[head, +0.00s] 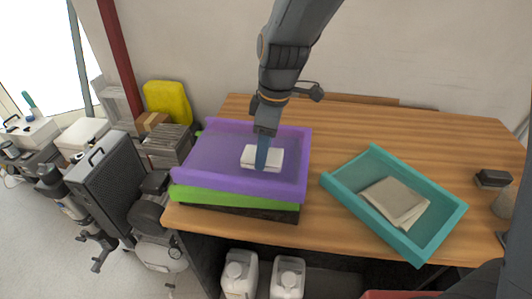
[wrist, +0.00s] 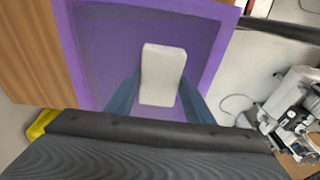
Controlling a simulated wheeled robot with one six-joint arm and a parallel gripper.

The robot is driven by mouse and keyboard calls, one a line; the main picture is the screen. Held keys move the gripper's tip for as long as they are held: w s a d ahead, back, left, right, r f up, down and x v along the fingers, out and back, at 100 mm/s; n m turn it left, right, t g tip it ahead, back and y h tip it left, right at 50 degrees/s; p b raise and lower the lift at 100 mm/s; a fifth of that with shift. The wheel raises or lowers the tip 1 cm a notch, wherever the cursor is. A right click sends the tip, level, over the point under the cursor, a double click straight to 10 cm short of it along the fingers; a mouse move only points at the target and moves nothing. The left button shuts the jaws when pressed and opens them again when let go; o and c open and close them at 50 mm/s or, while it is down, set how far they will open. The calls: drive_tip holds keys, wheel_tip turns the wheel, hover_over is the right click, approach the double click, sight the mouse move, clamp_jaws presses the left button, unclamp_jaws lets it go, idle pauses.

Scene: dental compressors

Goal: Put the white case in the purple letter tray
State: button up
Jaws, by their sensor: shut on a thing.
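The white case (head: 272,159) is in my gripper (head: 262,160), over the floor of the purple letter tray (head: 215,157). In the wrist view the white case (wrist: 162,72) sits between the two blue fingers (wrist: 158,95), with the purple tray (wrist: 100,50) behind it. My gripper is shut on the case, one finger on each side. I cannot tell whether the case touches the tray floor. The purple tray sits on top of a green tray (head: 235,200) at the left end of the wooden table.
A teal tray (head: 440,218) holding beige folded cloth or paper (head: 395,200) stands to the right. A small dark block (head: 492,178) lies at the far right. Bare table (head: 330,135) lies between the trays. Equipment and a yellow object (head: 168,102) stand left of the table.

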drive_tip(key=shift+f, duration=1)
drive_tip(key=shift+w+d+f, duration=0.15)
drive_tip(key=shift+w+d, duration=0.05)
drive_tip(key=shift+d, duration=0.1)
drive_tip(key=shift+a, duration=0.1)
drive_tip(key=shift+s+f, duration=0.1)
drive_tip(key=shift+f, duration=0.2)
drive_tip(key=o, duration=1.1)
drive_tip(key=shift+r, duration=0.1)
